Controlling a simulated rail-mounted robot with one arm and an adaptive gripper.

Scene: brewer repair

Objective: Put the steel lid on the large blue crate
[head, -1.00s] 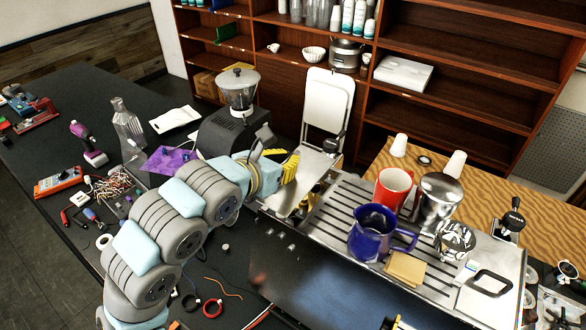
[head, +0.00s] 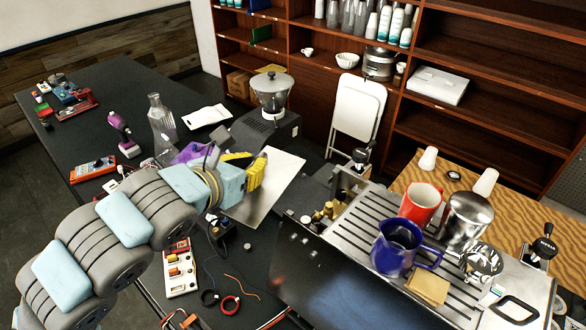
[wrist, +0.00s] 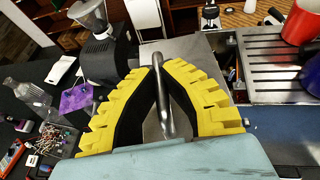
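The steel lid, a flat grey metal plate (head: 277,182), hangs at a tilt over the dark table, left of the espresso machine. It also shows behind the fingers in the wrist view (wrist: 205,52). My gripper (head: 258,170) has yellow ribbed fingers closed around the lid's bar handle (wrist: 163,95); they also show in the wrist view (wrist: 162,88). Part of the lid is hidden behind the fingers. I cannot make out a large blue crate in either view.
The espresso machine (head: 345,245) has an uncovered top with brass fittings (head: 325,212). A red mug (head: 420,203) and blue pitcher (head: 393,250) stand on its slatted tray. A black grinder (head: 266,130), glass bottle (head: 161,125) and purple cloth (head: 190,153) are near the lid.

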